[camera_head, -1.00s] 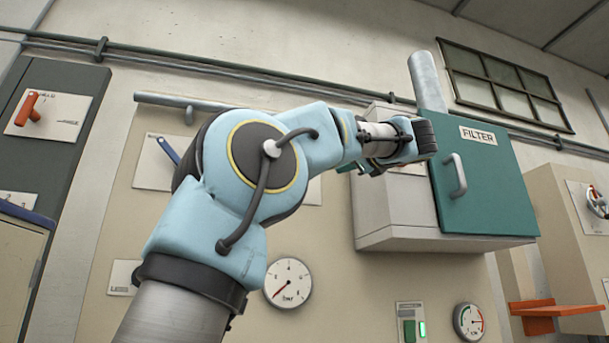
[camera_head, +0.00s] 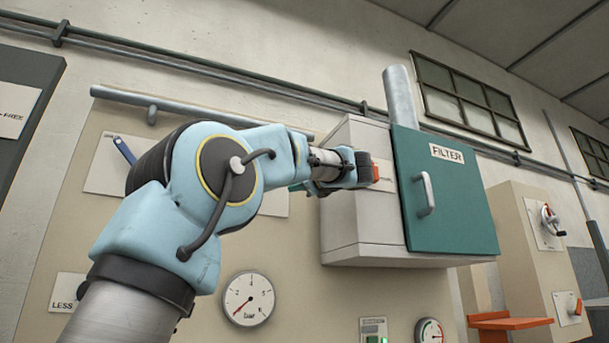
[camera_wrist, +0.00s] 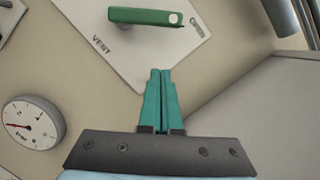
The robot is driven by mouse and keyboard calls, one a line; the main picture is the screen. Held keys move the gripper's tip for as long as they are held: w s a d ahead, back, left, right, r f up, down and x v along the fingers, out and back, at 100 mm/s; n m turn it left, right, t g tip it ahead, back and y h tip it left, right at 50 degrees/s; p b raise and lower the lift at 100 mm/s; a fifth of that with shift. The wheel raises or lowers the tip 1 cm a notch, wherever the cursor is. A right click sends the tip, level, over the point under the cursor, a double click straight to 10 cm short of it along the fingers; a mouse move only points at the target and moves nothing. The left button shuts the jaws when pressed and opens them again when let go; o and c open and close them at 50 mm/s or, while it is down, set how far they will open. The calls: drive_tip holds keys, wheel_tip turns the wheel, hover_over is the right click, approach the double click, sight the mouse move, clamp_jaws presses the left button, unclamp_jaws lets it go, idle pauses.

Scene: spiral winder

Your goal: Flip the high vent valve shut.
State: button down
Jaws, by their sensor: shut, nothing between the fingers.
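In the wrist view, the vent valve's green lever (camera_wrist: 145,17) lies roughly level across the upper part of a white plate (camera_wrist: 135,45) marked VENT. A pale round spot shows at its right end. My gripper (camera_wrist: 160,72) has its two teal fingers pressed together, empty, with the tips below the lever in the picture and apart from it. In the head view, my arm hides the lever; a bit of a white plate (camera_head: 275,204) shows below the arm. My gripper is mostly hidden there by the wrist.
The grey filter box (camera_head: 350,220) with its teal door (camera_head: 450,205) stands close right of my wrist; its side also fills the right of the wrist view (camera_wrist: 265,115). A dial gauge (camera_head: 248,299) sits below. A blue lever (camera_head: 124,150) is to the left. A pipe runs above.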

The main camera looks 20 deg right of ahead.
drive_tip(key=w+a+r+p, duration=0.1)
drive_tip(key=a, duration=0.1)
drive_tip(key=w+a+r+p, duration=0.1)
drive_tip(key=r+p, duration=0.1)
drive_tip(key=shift+w+a+r, duration=0.1)
drive_tip(key=shift+a+r, duration=0.1)
drive_tip(key=shift+a, duration=0.15)
drive_tip(key=shift+a, duration=0.15)
drive_tip(key=shift+n+b, duration=0.35)
drive_tip(key=shift+n, duration=0.05)
